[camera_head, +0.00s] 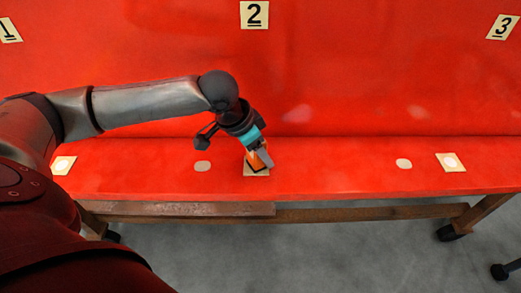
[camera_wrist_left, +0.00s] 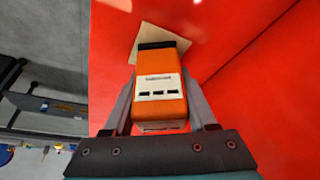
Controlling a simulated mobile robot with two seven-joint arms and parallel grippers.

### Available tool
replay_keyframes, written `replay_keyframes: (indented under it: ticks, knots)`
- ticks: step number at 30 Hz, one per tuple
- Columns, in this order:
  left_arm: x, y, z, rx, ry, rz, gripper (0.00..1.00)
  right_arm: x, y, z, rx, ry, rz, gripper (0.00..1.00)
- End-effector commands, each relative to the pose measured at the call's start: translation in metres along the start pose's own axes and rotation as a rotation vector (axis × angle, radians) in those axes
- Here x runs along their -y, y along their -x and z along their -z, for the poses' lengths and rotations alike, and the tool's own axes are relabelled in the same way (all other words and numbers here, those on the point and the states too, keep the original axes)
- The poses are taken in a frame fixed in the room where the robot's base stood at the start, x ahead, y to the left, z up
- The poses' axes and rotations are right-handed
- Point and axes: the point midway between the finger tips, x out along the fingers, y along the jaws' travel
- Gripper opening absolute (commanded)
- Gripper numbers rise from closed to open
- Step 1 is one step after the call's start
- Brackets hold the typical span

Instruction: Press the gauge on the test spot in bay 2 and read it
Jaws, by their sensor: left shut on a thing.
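My left gripper (camera_head: 262,158) is shut on the orange gauge (camera_head: 254,161) at the red ledge below the number 2 plate (camera_head: 254,14). In the left wrist view the gauge (camera_wrist_left: 172,108) sits between both fingers. Its white face carries small dark marks that I cannot read as a value. Its black end lies over the pale square card (camera_head: 257,172) of the bay 2 test spot, which also shows in the wrist view (camera_wrist_left: 148,36). The gauge hides the middle of the card. I cannot tell whether its end touches the card. My right gripper is out of view.
Number 1 (camera_head: 9,30) and number 3 (camera_head: 502,27) plates mark the side bays. Pale cards with white spots lie at the left (camera_head: 63,165) and right (camera_head: 450,162). A wooden frame (camera_head: 370,213) runs under the ledge.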

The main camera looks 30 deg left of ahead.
Motion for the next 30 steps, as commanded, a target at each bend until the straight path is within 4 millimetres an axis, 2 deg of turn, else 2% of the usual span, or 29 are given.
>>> replay_keyframes:
  ticks: [30]
  knots:
    - [0.0000, -0.0011, -0.0013, 0.003, 0.000, 0.000, 0.00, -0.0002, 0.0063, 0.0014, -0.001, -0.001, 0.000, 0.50]
